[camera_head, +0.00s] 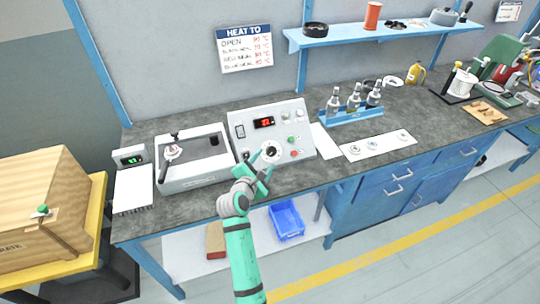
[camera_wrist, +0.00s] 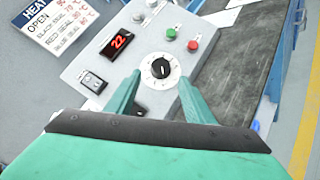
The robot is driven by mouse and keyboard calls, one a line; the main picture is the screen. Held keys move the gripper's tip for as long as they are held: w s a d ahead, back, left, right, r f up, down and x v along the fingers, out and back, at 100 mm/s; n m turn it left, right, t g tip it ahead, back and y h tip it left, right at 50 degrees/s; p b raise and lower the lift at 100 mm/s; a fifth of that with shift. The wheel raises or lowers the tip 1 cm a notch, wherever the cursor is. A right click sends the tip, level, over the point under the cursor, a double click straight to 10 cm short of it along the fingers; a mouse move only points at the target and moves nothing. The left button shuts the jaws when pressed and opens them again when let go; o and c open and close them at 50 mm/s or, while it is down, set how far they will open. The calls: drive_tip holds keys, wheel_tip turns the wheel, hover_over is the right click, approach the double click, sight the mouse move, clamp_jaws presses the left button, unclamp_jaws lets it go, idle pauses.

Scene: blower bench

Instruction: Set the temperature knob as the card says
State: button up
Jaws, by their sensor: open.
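The temperature knob (camera_wrist: 160,69) is a black round knob with a white mark on a white dial, on the grey sloping control panel (camera_wrist: 140,30). In the head view the white dial (camera_head: 271,152) shows just beyond my gripper (camera_head: 263,166). My gripper (camera_wrist: 159,88) is open, its green fingertips on either side of the dial in the wrist view; contact cannot be told. The red display (camera_wrist: 118,41) reads about 22. The "HEAT TO" card (camera_head: 244,48) on the wall lists open, black, red and blue seal with °C values too small to read surely.
A green button (camera_wrist: 171,33) and a red button (camera_wrist: 193,45) sit near the knob, with a switch (camera_wrist: 92,81) below the display. A grey tray unit (camera_head: 205,178) stands left of the panel. A blue rack (camera_head: 350,117) with bottles stands to its right.

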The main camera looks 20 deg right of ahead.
sight(271, 152)
drive_tip(key=shift+x, duration=2.8)
drive_tip(key=shift+s+d, duration=0.1)
drive_tip(key=shift+d, duration=0.1)
drive_tip(key=shift+c, duration=0.2)
drive_tip(key=c, duration=1)
